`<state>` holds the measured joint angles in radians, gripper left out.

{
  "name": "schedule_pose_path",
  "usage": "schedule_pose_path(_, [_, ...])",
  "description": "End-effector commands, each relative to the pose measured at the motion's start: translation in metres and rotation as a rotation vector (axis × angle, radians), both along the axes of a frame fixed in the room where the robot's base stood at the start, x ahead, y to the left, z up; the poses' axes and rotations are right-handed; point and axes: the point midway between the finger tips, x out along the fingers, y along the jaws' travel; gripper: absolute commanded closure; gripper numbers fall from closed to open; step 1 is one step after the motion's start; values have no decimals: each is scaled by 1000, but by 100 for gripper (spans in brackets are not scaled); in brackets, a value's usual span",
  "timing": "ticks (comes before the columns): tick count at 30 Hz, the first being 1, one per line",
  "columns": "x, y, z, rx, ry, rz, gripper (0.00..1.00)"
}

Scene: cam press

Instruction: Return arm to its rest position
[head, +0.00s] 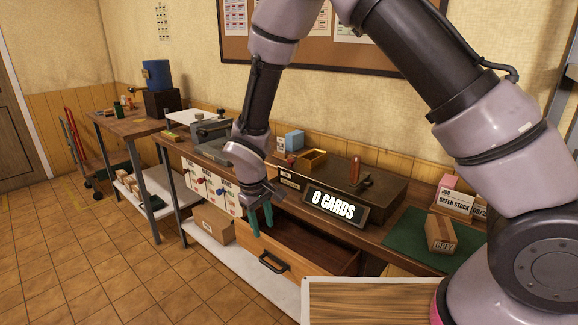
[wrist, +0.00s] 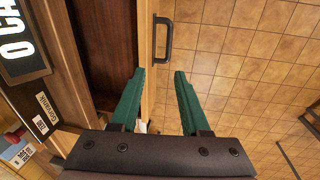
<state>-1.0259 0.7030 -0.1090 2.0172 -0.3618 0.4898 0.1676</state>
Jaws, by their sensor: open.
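My gripper (head: 262,217) hangs at the end of my bent arm, over the front of the workbench. Its two green fingers are apart and empty, as the wrist view (wrist: 160,75) shows too. Below it is a wooden drawer (head: 278,240), pulled out from under the bench. The drawer's dark handle (head: 273,262) shows at its front; in the wrist view the handle (wrist: 162,38) lies beyond the fingertips, with a gap between them. My upper arm crosses the right side of the head view and hides part of the bench.
The bench carries a sign reading "0 CARDS" (head: 335,206), a brown press box (head: 365,185), a green mat (head: 400,240) and a carton marked GREY (head: 441,233). A shelf with a cardboard box (head: 213,222) is underneath. Tiled floor (head: 110,265) is clear at left. A red hand truck (head: 75,150) stands far left.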

Motion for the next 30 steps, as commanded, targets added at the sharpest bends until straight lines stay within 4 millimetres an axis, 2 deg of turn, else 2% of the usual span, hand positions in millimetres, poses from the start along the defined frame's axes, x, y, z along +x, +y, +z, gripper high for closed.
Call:
schedule_pose_path(1, [13,-10,23,28,-9,-48,54])
schedule_pose_path(6, [46,-61,108,127,-33,-240,54])
schedule_pose_path(9, [58,-98,157,187,-50,-357,54])
schedule_pose_path(14, [60,-160,226,287,-85,-531,54])
schedule_pose_path(17, [53,-199,264,347,-112,-634,54])
schedule_pose_path(21, [32,-250,309,434,-157,-771,54])
schedule_pose_path(27, [-14,-309,357,553,-237,-945,54])
schedule_pose_path(30, [-39,-329,372,605,-280,-1016,54])
